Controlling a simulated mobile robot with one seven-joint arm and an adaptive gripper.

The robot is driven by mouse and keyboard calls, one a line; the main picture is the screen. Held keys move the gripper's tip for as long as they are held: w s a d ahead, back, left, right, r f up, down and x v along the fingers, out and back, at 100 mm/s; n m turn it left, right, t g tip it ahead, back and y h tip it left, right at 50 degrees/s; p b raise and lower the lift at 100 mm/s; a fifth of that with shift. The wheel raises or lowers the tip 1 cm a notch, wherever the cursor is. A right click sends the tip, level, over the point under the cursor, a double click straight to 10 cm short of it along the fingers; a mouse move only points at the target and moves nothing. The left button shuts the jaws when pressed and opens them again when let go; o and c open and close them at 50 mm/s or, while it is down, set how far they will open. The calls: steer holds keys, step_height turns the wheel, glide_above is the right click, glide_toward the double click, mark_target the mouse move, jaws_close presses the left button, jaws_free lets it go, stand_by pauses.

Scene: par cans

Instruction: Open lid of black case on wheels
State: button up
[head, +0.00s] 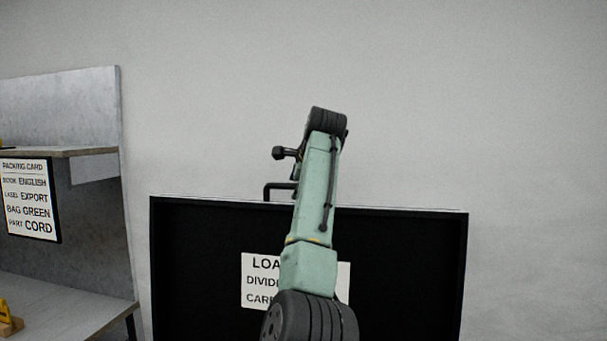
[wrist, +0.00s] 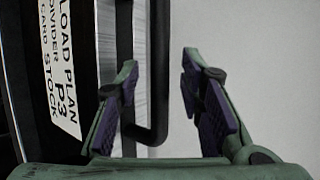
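The lid (head: 200,260) of the black case stands about upright in the head view, its dark face with a white card (head: 262,290) toward me. A black handle (head: 275,188) sticks up from its top edge, partly behind my arm. The handle also shows in the wrist view (wrist: 163,90), beside the lid's metal edge strip. My gripper (wrist: 160,62) is open, with purple-padded fingers on either side of the handle. I cannot tell whether a finger touches it. The case's body and wheels are out of view. My arm hides the gripper in the head view.
A grey shelf unit (head: 85,105) stands at the left with a packing card sign (head: 30,200). A yellow object (head: 8,318) lies on its lower shelf. A plain pale wall (head: 450,90) is behind the lid. The space above and right of the lid is clear.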

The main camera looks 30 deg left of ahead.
steer(key=v, duration=1.1)
steer(key=shift+f, duration=0.1)
